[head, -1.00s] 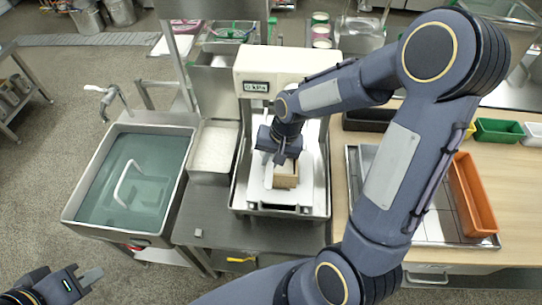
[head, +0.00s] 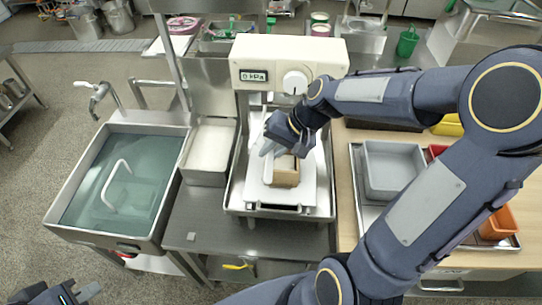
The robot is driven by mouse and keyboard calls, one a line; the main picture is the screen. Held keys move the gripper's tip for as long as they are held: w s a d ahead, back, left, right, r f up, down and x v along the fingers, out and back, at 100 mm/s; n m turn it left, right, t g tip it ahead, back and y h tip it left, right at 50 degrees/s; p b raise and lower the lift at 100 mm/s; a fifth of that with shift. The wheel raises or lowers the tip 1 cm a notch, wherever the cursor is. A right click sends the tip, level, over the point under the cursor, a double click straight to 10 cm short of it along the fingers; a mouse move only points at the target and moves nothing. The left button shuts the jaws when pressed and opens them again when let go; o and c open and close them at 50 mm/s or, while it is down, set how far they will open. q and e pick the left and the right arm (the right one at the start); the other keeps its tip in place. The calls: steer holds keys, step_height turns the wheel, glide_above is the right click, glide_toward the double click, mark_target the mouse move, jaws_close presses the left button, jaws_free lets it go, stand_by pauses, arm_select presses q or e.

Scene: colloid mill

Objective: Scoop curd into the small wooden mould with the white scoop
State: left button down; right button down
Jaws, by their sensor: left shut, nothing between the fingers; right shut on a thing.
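The small wooden mould (head: 287,175) stands on a white board (head: 267,192) on the press bed in the middle of the head view. Its top is partly hidden by my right gripper (head: 268,148), which is above and just left of it. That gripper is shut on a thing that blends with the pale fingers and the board. I take it for the white scoop, but its shape is not clear. A steel pan of white curd (head: 210,148) stands left of the press. My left gripper (head: 80,292) is shut and empty at the bottom left edge.
The press head (head: 290,55) with its dial overhangs the board. A sink of greenish liquid (head: 115,185) stands at the left. The steel top (head: 205,218) before the pan is mostly clear.

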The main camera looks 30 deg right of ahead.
steer(key=shift+s+d+r+t+y+b, duration=0.15)
steer(key=shift+t+y+b, duration=0.55)
steer(key=shift+b, duration=1.65)
steer(key=shift+d+r+t+y+b, duration=0.1)
steer(key=shift+t+y+b, duration=0.3)
steer(key=shift+y+b, duration=1.25)
steer(key=b, duration=0.3)
steer(key=t+y+b, duration=0.1)
steer(key=b, duration=0.2)
steer(key=t+y+b, duration=0.1)
steer(key=b, duration=0.3)
steer(key=shift+s+d+r, duration=0.2)
steer(key=shift+d+r, duration=0.05)
steer(key=shift+d, duration=0.1)
steer(key=shift+r+y+b, duration=0.25)
steer(key=shift+y+b, duration=0.1)
steer(key=shift+b, duration=0.35)
